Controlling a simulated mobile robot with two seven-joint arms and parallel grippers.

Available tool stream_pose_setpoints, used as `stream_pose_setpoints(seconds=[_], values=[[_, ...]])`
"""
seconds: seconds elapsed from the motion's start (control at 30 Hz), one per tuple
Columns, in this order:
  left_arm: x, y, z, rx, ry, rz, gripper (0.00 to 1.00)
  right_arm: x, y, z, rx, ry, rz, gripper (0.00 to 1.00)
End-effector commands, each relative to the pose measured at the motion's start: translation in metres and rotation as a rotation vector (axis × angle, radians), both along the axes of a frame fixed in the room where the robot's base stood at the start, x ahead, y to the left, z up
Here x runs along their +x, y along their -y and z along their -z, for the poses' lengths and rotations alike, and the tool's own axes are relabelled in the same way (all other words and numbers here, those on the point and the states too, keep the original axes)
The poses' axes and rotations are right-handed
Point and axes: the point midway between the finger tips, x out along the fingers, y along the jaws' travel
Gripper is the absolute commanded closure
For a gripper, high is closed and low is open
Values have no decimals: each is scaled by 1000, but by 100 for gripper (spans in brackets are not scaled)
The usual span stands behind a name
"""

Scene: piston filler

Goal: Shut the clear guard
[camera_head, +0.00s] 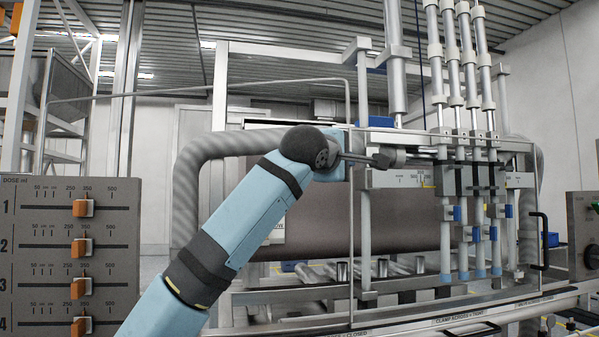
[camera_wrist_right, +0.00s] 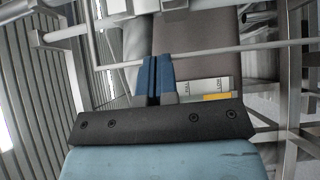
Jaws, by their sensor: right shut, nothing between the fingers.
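The clear guard shows as a thin grey tube frame (camera_head: 350,225) with a see-through pane. Its top tube runs left across the head view, and its upright edge stands before the filler's left part. My right gripper (camera_head: 388,158) reaches across this edge at upper middle height, pointing right. In the right wrist view its blue fingers (camera_wrist_right: 157,78) are together and empty. A thin bar (camera_wrist_right: 235,51) crosses at the fingertips; I cannot tell whether they touch it. My left gripper is not in view.
Vertical filling cylinders (camera_head: 462,60) stand right of the gripper. A dose panel (camera_head: 108,225) with orange sliders stands at left, and a control box (camera_head: 583,232) at right. A black handle (camera_head: 541,240) shows near the right. A labelled rail (camera_head: 480,317) runs along the front.

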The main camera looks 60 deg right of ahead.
Motion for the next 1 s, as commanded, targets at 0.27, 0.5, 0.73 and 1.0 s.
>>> stream_pose_setpoints(seconds=[0.27, 0.5, 0.73, 1.0], values=[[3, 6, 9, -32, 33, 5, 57, -66, 57, 5, 3, 3, 0, 100], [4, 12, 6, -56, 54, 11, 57, -98, 86, 3, 3, -1, -4, 100], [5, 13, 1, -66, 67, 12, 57, -110, 96, 1, 2, -3, -4, 100], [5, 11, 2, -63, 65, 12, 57, -112, 98, -1, 1, -2, -2, 100]])
